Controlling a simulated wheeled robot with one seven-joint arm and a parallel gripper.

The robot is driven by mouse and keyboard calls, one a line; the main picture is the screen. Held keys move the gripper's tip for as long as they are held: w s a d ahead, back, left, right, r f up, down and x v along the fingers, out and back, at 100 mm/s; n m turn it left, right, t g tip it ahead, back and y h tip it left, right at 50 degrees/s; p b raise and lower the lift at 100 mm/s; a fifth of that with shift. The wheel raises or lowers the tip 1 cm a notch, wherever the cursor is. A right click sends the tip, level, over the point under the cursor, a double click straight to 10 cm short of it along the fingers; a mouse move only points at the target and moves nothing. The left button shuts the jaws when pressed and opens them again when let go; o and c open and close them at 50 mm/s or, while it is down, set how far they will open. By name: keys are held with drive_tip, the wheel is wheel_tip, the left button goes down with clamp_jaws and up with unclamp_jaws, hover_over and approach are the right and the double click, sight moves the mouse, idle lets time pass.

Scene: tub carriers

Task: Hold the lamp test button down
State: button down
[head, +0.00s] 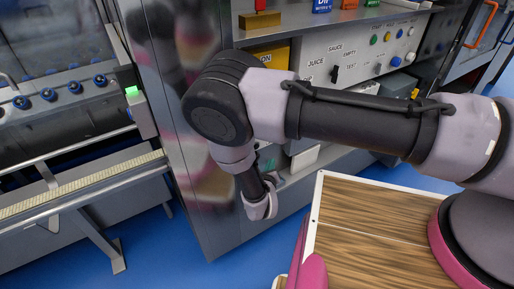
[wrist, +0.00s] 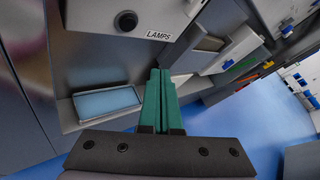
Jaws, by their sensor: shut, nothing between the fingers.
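In the wrist view a round black button (wrist: 125,20) sits on a grey panel at the top, with the label LAMPS beside it. My gripper (wrist: 159,72) has two green fingers pressed together, with nothing between them. Its tips are below and to the right of the button in the picture and do not cover it. In the head view my gripper (head: 267,165) hangs low before the cabinet, partly hidden by my arm. A control panel (head: 352,57) there carries labels JUICE, SAUCE, EMPTY and TEST, a black switch (head: 334,74) and several coloured buttons. My arm hides its lower part.
A blue-topped tray (wrist: 106,102) lies on a ledge left of my fingers. A grey box-like unit (wrist: 208,44) is to their right. A conveyor (head: 90,185) stands at left in the head view. Blue floor (head: 150,245) is clear between.

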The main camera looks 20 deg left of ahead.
drive_tip(key=w+a, duration=0.4)
drive_tip(key=a, duration=0.1)
drive_tip(key=shift+w, duration=0.25)
drive_tip(key=shift+a, duration=0.15)
idle(1.8)
drive_tip(key=shift+w+a, duration=0.25)
drive_tip(key=shift+a, duration=0.05)
drive_tip(key=shift+w+a, duration=0.35)
idle(2.0)
drive_tip(key=shift+s, duration=0.1)
drive_tip(key=shift+s+d, duration=0.5)
drive_tip(key=shift+d, duration=0.2)
drive_tip(key=shift+s+d, duration=1.65)
drive_tip(key=shift+d, duration=0.25)
